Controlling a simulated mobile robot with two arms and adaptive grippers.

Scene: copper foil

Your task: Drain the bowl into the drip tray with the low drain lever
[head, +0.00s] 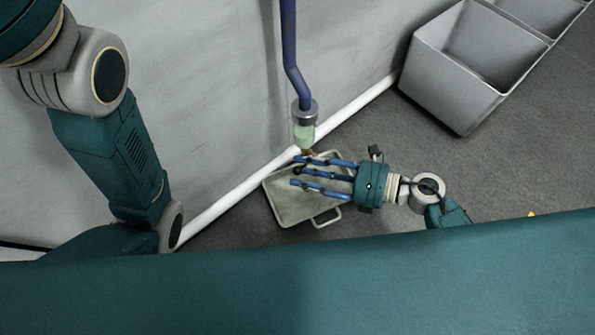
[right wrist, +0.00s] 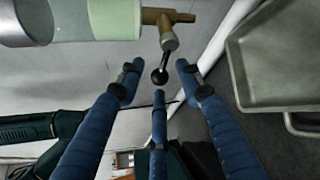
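The bowl (head: 304,133) hangs at the lower end of a blue pipe, with pale green liquid in it. In the right wrist view, the clear bowl (right wrist: 75,20) has a brass drain fitting (right wrist: 160,16) and a low lever with a black ball knob (right wrist: 160,76). The grey drip tray (head: 289,210) lies on the floor below; its rim also shows in the right wrist view (right wrist: 243,95). My right gripper (head: 297,171) is open above the tray. Its three blue fingers spread around the knob's outline; contact cannot be told. My left gripper is out of view.
The blue pipe (head: 290,50) runs down along a pale wall (head: 190,70). Grey open bins (head: 450,85) stand at the upper right.

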